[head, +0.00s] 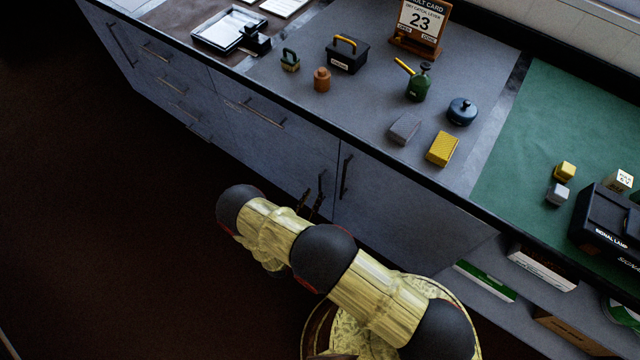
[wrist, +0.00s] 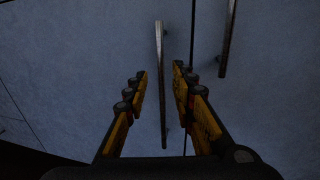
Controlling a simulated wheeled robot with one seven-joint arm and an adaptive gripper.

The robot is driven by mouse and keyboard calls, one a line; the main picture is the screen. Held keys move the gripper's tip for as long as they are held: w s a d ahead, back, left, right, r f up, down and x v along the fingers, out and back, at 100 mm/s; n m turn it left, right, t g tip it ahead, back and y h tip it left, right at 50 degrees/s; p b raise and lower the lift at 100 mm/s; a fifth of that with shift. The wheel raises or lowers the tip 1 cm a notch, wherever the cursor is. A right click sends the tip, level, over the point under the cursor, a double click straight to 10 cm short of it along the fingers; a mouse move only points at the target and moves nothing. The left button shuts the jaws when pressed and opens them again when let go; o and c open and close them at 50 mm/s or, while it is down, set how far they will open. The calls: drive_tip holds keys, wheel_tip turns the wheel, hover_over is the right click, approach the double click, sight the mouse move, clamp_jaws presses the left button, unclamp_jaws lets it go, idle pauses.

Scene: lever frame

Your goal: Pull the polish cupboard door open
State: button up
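Two cupboard doors meet at a seam below the counter: a left door (head: 275,150) and a right door (head: 400,205). I see no label that tells which is the polish cupboard. The left door has a dark upright bar handle (head: 321,184); the right door has another (head: 345,176). Both doors look shut. My gripper (head: 309,204) is open at the left door's handle. In the wrist view that handle (wrist: 161,50) runs between the spread fingers (wrist: 160,76), with gaps on both sides. The right door's handle (wrist: 230,40) stands outside the fingers.
Drawers (head: 165,85) lie to the left. Open shelves (head: 490,275) with boxes are to the right. The counter (head: 300,105) above holds a black toolbox (head: 346,56), a green can (head: 418,86), a yellow sponge-like block (head: 442,149) and other items. The floor (head: 110,230) is clear.

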sight(320, 184)
drive_tip(key=b+x, duration=0.1)
drive_tip(key=x, duration=0.5)
drive_tip(key=shift+w+d, duration=0.25)
drive_tip(key=shift+c, duration=0.8)
clamp_jaws()
